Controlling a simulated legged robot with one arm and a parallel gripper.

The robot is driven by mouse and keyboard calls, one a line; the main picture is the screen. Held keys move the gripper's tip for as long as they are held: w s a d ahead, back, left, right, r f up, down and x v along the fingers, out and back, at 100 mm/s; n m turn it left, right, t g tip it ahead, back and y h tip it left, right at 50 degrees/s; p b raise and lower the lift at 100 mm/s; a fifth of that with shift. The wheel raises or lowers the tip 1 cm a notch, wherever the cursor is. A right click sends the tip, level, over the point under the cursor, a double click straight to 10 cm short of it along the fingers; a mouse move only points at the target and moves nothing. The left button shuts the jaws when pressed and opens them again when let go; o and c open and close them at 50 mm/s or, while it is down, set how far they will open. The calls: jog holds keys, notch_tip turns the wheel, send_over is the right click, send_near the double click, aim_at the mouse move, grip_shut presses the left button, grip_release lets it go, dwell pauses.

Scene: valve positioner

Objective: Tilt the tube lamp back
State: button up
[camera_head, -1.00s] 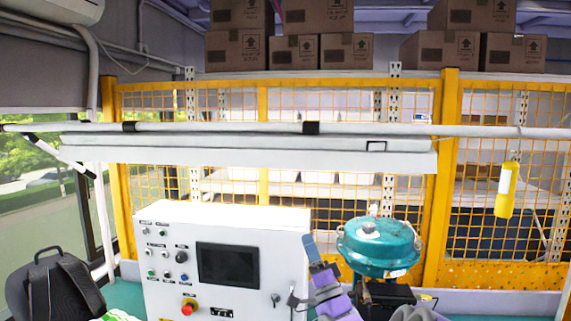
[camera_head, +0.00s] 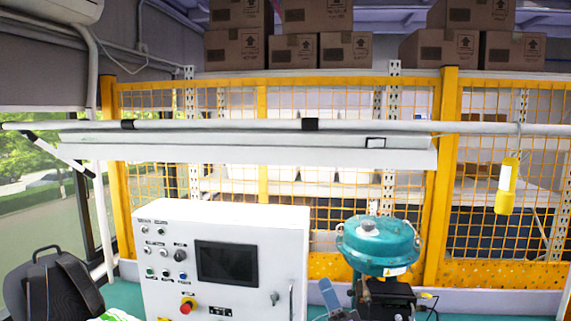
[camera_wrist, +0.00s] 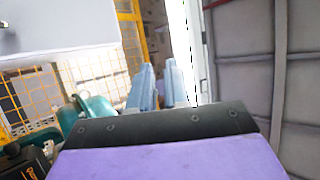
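The tube lamp (camera_head: 250,153) is a long white fixture hanging below a horizontal pipe (camera_head: 220,126), across the upper middle of the head view. Its broad white front face shows. My gripper (camera_head: 331,292) is low in the head view, below the lamp and apart from it, between the control cabinet and the teal valve unit. In the wrist view its two blue-grey fingers (camera_wrist: 158,70) stand apart with a gap and nothing between them. A bright white strip lies beyond the fingers there; I cannot tell if it is the lamp.
A white control cabinet (camera_head: 220,260) stands left of my gripper. A teal valve unit (camera_head: 378,243) stands close on its right. A dark chair (camera_head: 60,285) is lower left.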

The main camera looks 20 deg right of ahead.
jog(key=b+v, duration=0.2)
jog(key=v, duration=0.3)
jog(key=shift+f, duration=0.15)
